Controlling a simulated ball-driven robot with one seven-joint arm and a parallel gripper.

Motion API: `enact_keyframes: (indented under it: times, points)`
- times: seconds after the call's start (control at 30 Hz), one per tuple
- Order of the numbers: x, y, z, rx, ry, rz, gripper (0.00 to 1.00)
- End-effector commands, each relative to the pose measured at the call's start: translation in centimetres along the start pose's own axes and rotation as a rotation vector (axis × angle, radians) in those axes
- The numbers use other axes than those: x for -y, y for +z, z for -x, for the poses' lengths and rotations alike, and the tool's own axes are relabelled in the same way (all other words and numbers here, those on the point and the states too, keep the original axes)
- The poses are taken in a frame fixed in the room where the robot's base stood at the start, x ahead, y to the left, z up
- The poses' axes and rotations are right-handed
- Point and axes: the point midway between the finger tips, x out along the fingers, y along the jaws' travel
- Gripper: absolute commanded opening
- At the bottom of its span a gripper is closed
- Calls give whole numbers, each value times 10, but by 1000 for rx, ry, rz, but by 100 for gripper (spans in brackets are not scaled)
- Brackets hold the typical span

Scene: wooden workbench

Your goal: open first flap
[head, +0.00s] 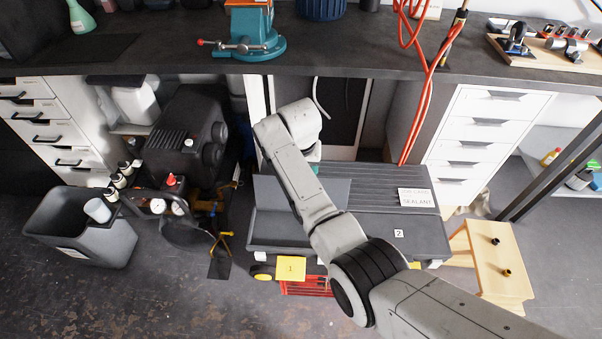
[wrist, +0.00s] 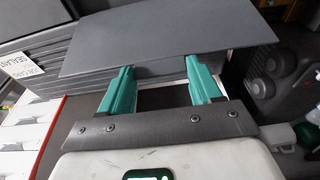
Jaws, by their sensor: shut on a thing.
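My gripper (head: 315,168) is at the far edge of a grey flap (head: 277,193) on the low dark unit below the bench. Most of the gripper is hidden behind my arm in the head view. In the wrist view, my gripper's two teal fingers (wrist: 160,72) meet the edge of the flap (wrist: 165,42) and are shut on it. The flap appears tilted up from the darker surface (head: 275,230) in front of it. A yellow tag marked 1 (head: 290,268) is at the front below it. A panel with a white 2 label (head: 398,233) lies flat to the right.
A ribbed surface (head: 372,178) with a sealant sign (head: 417,198) lies behind and right. A grey bin (head: 80,228) and black machine (head: 185,135) stand left, a wooden stool (head: 495,265) right. Red hoses (head: 420,115) hang from the bench above.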

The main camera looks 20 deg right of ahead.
Motion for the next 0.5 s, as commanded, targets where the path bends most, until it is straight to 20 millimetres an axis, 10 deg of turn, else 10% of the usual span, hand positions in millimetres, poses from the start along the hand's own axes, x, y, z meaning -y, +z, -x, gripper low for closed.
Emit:
enact_keyframes:
  times: [0.5]
  points:
    - [1,-9,2,-14,-3,-1,9]
